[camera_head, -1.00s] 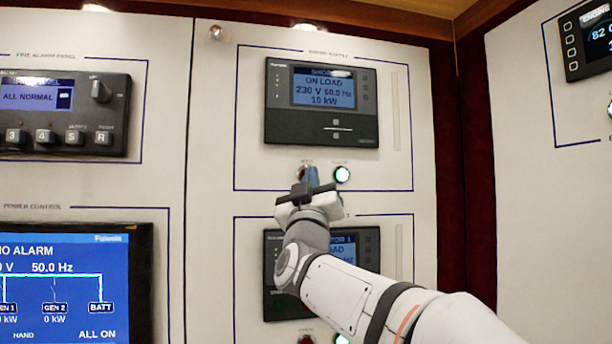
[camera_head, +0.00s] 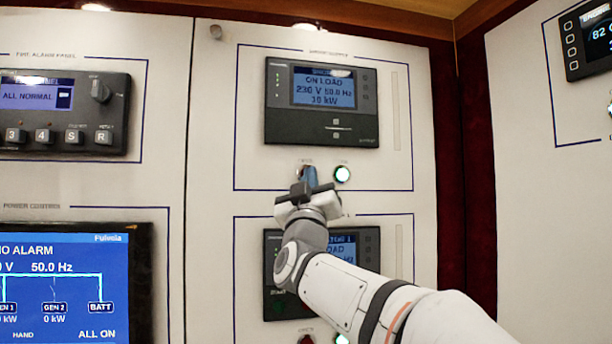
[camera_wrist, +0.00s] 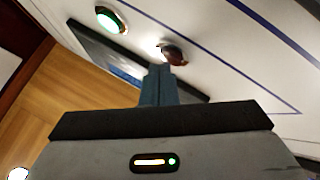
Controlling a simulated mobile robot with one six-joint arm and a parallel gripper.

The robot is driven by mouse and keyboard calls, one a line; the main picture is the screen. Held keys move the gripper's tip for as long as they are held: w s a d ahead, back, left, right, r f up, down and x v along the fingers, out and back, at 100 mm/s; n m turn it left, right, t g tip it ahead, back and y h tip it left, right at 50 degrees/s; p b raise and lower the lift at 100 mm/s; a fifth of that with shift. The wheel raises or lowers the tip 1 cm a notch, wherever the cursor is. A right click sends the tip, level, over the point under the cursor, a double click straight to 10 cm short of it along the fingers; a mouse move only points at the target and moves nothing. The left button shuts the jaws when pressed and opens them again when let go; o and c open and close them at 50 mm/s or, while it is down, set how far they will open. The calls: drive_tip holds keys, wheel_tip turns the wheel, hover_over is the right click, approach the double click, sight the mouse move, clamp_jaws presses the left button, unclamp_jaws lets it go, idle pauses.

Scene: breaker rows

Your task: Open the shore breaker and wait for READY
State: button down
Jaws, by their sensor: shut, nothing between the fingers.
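The shore supply controller (camera_head: 322,103) is on the upper wall panel. Its screen (camera_head: 323,88) reads ON LOAD, 230 V 50.0 Hz and a blurred kW figure; no READY shows. Below it a green-lit button (camera_head: 342,174) is in clear view. The button to its left is mostly hidden behind my gripper in the head view. It shows in the wrist view as a dark reddish button (camera_wrist: 172,53) in a pale ring. My gripper (camera_head: 310,176) is shut and empty. Its blue fingertips (camera_wrist: 160,72) are just below that button; I cannot tell whether they touch it.
A second controller (camera_head: 273,300), for generator 1, sits below, partly behind my arm. Left are a fire alarm panel (camera_head: 60,140) and a power control screen (camera_head: 60,280). Another display (camera_head: 590,40) is on the right wall. The space before the shore panel is otherwise clear.

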drive_tip(key=shift+w+a, duration=0.1)
drive_tip(key=shift+w, duration=0.3)
idle(0.6)
drive_tip(key=shift+s, duration=0.15)
drive_tip(key=shift+s+d+b, duration=0.25)
drive_tip(key=shift+s+b, duration=0.35)
drive_tip(key=shift+s, duration=0.05)
drive_tip(key=s+b, duration=0.1)
drive_tip(key=s, duration=0.1)
drive_tip(key=s+d+b, duration=0.1)
drive_tip(key=s, duration=0.2)
drive_tip(key=shift+d, duration=0.15)
drive_tip(key=shift+w, duration=0.15)
idle(0.8)
